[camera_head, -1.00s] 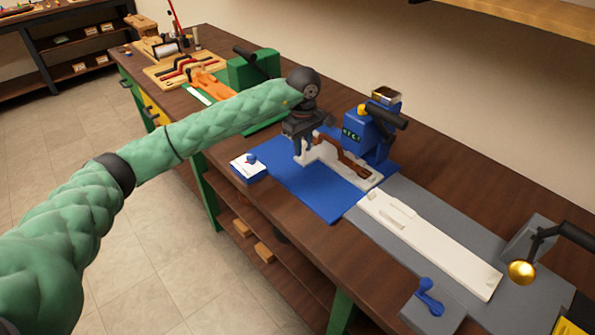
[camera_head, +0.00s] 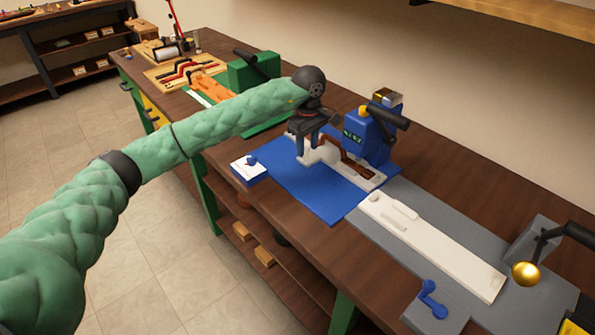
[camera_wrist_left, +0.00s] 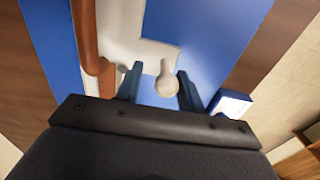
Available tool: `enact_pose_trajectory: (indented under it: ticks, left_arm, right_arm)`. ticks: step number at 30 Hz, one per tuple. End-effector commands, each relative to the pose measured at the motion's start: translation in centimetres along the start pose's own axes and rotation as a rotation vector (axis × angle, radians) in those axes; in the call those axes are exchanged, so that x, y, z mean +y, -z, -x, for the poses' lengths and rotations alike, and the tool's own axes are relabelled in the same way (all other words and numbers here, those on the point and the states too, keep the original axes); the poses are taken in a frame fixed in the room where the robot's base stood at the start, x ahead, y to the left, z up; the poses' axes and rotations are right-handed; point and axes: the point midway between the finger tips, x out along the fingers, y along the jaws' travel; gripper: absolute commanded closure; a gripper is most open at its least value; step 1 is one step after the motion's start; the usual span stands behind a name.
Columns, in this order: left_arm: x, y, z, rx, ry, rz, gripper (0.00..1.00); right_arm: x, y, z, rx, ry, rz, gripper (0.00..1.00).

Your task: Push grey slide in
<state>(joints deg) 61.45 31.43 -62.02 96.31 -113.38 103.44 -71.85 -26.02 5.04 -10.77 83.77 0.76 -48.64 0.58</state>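The pale grey slide (camera_head: 324,155) is on the blue mat in front of the blue machine (camera_head: 367,138). A brown strip (camera_head: 356,170) runs along its bed, partly covered. My left gripper (camera_head: 307,158) is low over the slide's left end, pointing down. In the left wrist view, the slide (camera_wrist_left: 125,40) has a rounded knob (camera_wrist_left: 167,84) between the two fingers of my left gripper (camera_wrist_left: 160,88). The fingers are apart; the right one is close to the knob, and I cannot tell if it touches. My right gripper is out of view.
The blue mat (camera_head: 300,192) has free room in front. A small blue-and-white block (camera_head: 250,170) lies left of it. A green machine (camera_head: 252,72) stands behind.

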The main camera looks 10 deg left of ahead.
Motion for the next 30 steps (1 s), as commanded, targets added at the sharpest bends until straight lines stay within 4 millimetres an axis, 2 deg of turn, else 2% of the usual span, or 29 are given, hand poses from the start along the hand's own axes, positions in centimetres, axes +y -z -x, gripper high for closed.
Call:
enact_pose_trajectory:
  ticks: [13, 30]
  left_arm:
    - [-0.1, 0.0, 0.4, 0.0, 0.002, -0.001, 0.56]
    - [-0.1, 0.0, 3.9, 0.0, 0.004, -0.001, 0.56]
  right_arm:
    - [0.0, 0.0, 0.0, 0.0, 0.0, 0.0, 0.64]
    - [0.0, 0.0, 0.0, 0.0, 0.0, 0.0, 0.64]
